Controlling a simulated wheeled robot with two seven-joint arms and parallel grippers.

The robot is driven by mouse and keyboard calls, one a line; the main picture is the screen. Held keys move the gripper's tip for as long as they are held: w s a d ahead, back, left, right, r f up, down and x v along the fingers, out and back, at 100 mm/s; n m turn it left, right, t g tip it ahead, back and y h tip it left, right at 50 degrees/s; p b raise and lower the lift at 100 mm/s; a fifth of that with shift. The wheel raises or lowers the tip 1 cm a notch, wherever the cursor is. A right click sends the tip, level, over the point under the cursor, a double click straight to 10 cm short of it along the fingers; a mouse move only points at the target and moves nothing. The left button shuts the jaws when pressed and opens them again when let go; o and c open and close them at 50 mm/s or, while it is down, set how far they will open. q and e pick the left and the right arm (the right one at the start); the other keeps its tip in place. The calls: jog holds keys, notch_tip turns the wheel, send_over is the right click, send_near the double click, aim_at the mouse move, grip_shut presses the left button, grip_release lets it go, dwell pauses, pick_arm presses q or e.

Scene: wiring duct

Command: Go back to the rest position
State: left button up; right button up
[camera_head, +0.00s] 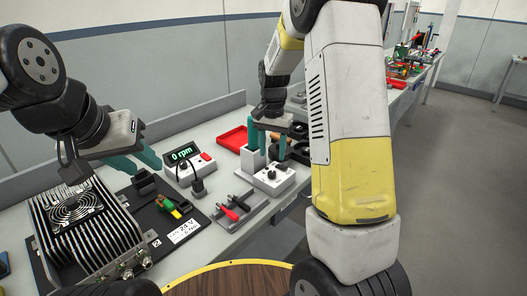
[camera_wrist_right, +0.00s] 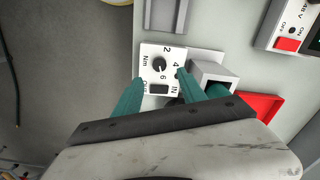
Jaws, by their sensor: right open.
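My right gripper (camera_head: 270,132) is at a white box with a dial (camera_head: 271,178) on the bench. In the right wrist view, its teal fingers (camera_wrist_right: 160,100) are apart over the box, which has a black knob, the marks 2, 4, 6 and Nm, and a dark switch (camera_wrist_right: 158,89). A grey square socket (camera_wrist_right: 212,73) stands beside the box, close to the fingers. Nothing shows held between them. My left gripper (camera_head: 142,162) is above the bench, near a black connector block (camera_head: 144,182). Its teal fingers look apart, and I see nothing between them.
A finned unit with a fan (camera_head: 85,225) is at the lower left. A red tray (camera_head: 232,139) lies farther back. A round wooden stool (camera_head: 228,282) is in front.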

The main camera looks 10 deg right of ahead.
jog(key=shift+r, duration=0.1)
jog(key=s+a+r+n+t+y, duration=0.1)
jog(key=s+r+n+t, duration=0.2)
jog(key=s+r, duration=0.5)
jog(key=s+a+r+n+t+y, duration=0.1)
jog(key=s+r+n+t, duration=0.2)
jog(key=s+r, duration=0.5)
jog(key=s+n, duration=0.1)
jog(key=s, duration=0.8)
jog(key=shift+r, duration=0.15)
